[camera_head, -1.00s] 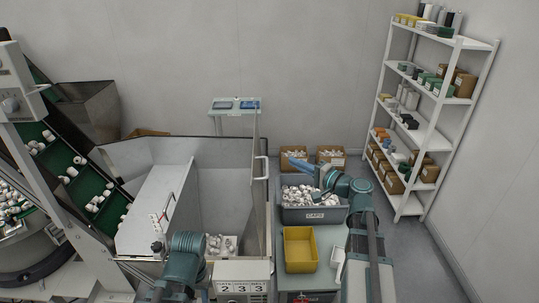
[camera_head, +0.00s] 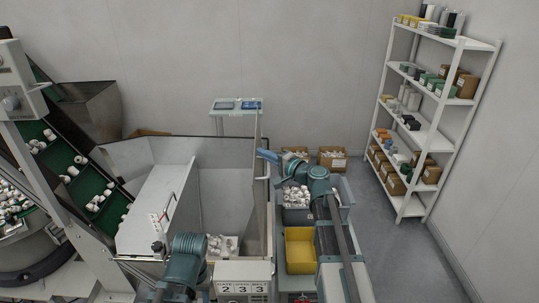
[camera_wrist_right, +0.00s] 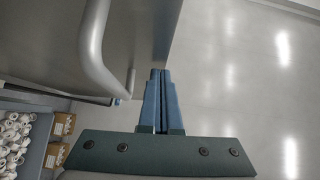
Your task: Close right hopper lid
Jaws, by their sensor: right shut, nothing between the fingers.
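The right hopper lid (camera_head: 257,136) stands upright and open, seen nearly edge-on in the head view. Its grey bar handle (camera_wrist_right: 94,45) shows large in the right wrist view, on the lid's outer face. My right gripper (camera_head: 262,154) is at the lid's outer side, close to the handle. In the wrist view its blue fingers (camera_wrist_right: 160,75) are shut and empty, beside the handle and near the lid's edge; I cannot tell whether they touch the lid. My left arm shows low in the head view, but its gripper does not show.
The hopper's left lid (camera_head: 148,205) lies closed. White caps (camera_head: 222,245) lie in the hopper's open right side. Right of the hopper are a grey caps crate (camera_head: 297,215) and a yellow bin (camera_head: 300,250). A shelf rack (camera_head: 425,130) stands farther right, with clear floor before it.

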